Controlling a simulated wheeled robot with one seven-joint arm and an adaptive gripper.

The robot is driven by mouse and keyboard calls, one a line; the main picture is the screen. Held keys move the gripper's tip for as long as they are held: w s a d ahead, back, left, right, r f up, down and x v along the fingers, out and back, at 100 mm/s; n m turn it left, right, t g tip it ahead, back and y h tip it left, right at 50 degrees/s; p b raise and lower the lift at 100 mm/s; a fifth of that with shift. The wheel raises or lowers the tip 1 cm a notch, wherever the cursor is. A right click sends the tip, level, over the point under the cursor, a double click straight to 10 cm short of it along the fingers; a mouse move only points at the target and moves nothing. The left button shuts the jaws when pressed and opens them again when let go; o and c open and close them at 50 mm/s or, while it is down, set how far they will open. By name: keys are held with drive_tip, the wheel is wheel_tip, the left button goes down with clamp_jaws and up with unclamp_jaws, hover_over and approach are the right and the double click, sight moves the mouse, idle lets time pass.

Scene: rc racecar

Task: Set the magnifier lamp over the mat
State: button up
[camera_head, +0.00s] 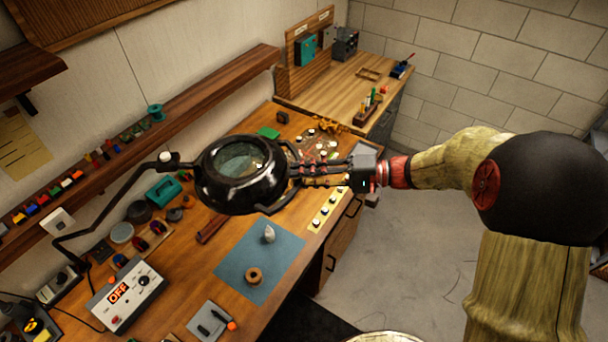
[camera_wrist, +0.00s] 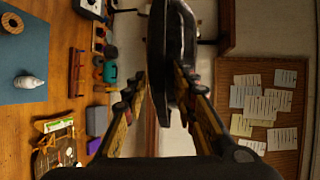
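The magnifier lamp's round black head (camera_head: 240,172), with a glass lens, hangs on a thin black jointed arm (camera_head: 108,205) above the bench, behind and left of the mat in the head view. The flat blue-grey mat (camera_head: 243,262) also shows in the wrist view (camera_wrist: 30,60). My gripper (camera_head: 298,172) is at the right side of the lamp head. In the wrist view, the fingers of my gripper (camera_wrist: 160,75) lie on either side of the dark lamp head (camera_wrist: 172,40). Whether they press on it is unclear.
A small white bottle (camera_head: 269,233) and a brown ring-shaped spool (camera_head: 254,275) are on the mat. A control box reading OFF (camera_head: 128,296) stands at the left. A shelf of small parts runs along the wall. Open floor (camera_head: 405,250) lies to the right.

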drive_tip(key=shift+c, duration=1.3)
drive_tip(key=c, duration=0.4)
clamp_jaws()
